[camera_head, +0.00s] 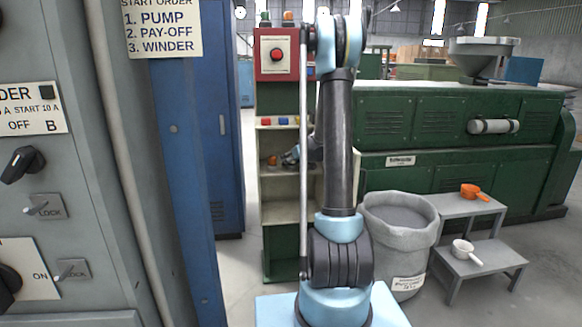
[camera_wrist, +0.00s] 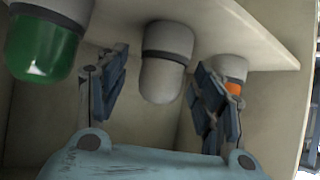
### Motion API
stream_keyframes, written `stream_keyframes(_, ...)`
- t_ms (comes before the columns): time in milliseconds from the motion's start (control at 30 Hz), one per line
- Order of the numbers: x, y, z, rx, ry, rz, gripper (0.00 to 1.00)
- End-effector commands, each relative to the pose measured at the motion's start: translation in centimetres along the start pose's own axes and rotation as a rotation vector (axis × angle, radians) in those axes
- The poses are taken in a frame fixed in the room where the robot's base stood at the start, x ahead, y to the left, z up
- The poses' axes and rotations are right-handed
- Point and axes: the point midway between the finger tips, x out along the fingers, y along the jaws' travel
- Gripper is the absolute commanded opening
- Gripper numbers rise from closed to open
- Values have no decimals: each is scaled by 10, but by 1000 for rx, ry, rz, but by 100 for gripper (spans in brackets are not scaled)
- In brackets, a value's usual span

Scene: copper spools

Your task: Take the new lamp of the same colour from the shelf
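In the wrist view my gripper (camera_wrist: 161,68) is open, its two fingers spread on either side of a lamp with a pale, whitish dome (camera_wrist: 162,80) and a dark ring. A lamp with a green dome (camera_wrist: 42,48) is at the upper left, outside the left finger. A lamp with an orange dome (camera_wrist: 236,90) is partly hidden behind the right finger. All three appear upside down against a pale shelf board (camera_wrist: 250,35). In the head view my gripper (camera_head: 291,157) is at the cabinet's middle shelf, just right of an orange lamp (camera_head: 272,160); the other shelf lamps cannot be made out.
The cabinet has a red panel (camera_head: 263,70) with a button, and green (camera_head: 265,19) and orange (camera_head: 288,18) lamps on top. A blue locker (camera_head: 190,140) stands left. A grey bin (camera_head: 400,235) and steps (camera_head: 483,258) with scoops stand right.

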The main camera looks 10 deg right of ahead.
Motion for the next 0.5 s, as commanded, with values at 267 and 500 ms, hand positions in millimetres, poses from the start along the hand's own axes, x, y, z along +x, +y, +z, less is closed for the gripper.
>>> stream_keyframes(267,0,0,0,0,0,0,15)
stream_keyframes(500,0,0,0,0,0,0,15)
